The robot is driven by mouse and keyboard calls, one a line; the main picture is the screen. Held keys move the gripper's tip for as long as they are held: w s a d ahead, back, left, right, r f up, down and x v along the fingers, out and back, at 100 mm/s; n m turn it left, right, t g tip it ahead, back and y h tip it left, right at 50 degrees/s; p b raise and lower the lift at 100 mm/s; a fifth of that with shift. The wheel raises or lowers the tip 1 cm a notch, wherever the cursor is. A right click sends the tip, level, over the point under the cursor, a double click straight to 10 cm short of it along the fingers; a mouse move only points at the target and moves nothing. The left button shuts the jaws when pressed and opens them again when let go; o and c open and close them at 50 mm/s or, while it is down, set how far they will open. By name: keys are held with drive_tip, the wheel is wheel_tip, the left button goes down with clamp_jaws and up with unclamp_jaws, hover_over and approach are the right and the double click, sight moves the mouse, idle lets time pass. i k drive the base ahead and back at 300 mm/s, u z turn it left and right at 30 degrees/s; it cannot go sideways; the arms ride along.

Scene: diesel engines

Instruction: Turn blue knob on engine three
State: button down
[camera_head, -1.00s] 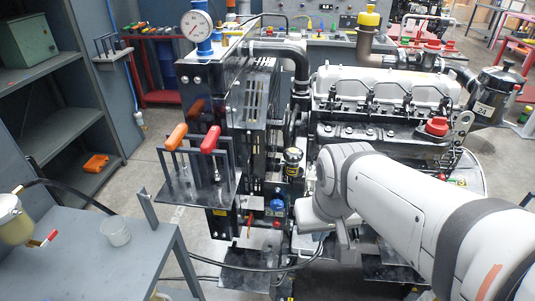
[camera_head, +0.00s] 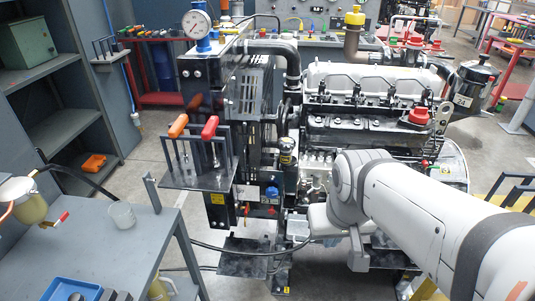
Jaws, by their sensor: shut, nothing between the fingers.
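A dark engine with a pale valve cover (camera_head: 375,80) stands in the middle; I can read no number on it. A small blue knob (camera_head: 271,192) is low on its front left, beside a small red part. A second blue part (camera_head: 203,43) sits below the white gauge at the top left. My pale arm comes in from the lower right, and its far links end to the right of the low blue knob, apart from it in the picture. My gripper's fingers cannot be made out; the arm links hide that area.
A plate with orange and red handled tools (camera_head: 196,175) sticks out left of the low blue knob. A grey table (camera_head: 90,245) with a clear cup (camera_head: 122,215) stands at the lower left. Grey shelves (camera_head: 60,125) stand at the far left. Open floor lies between shelves and engine.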

sight(272, 192)
drive_tip(key=z, duration=0.4)
drive_tip(key=k, duration=0.1)
drive_tip(key=u, duration=0.5)
drive_tip(key=i, duration=1)
drive_tip(key=z, duration=0.35)
drive_tip(key=k, duration=1.2)
drive_tip(key=z, duration=0.5)
drive_tip(key=i, duration=0.75)
